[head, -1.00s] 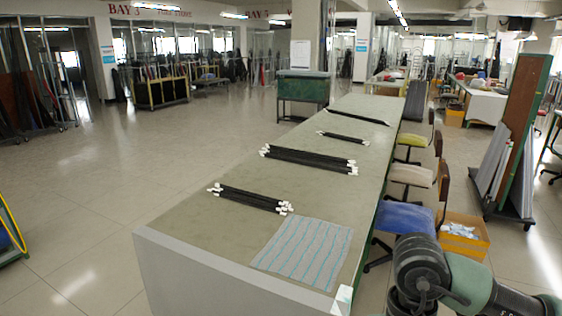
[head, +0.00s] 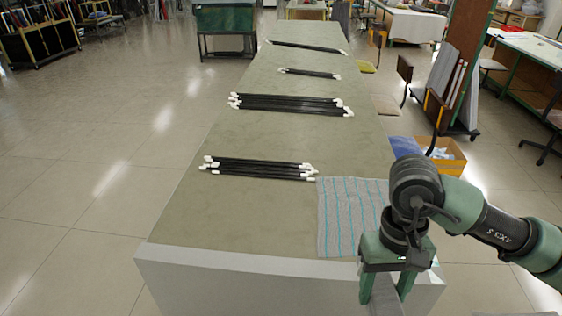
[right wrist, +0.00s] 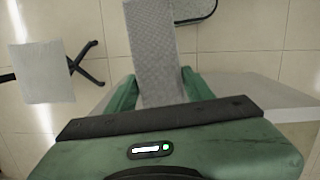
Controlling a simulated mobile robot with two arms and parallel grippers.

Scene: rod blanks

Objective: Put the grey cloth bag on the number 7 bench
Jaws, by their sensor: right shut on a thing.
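My right gripper (head: 386,290) points down at the near right corner of the long bench (head: 235,225). In the right wrist view a grey woven cloth piece, which looks like the grey cloth bag (right wrist: 154,50), sits between its fingers (right wrist: 160,92) and extends beyond them. In the head view the grey between the fingers is hard to tell from the bench front. I cannot read a number 7 on any bench. My left gripper is not in view.
A striped grey cloth (head: 345,215) lies flat at the bench's near right. Bundles of black rods with white ends (head: 260,168) (head: 290,104) lie across it. Chairs and a cardboard box (head: 445,158) stand along the right side. The near left bench top is clear.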

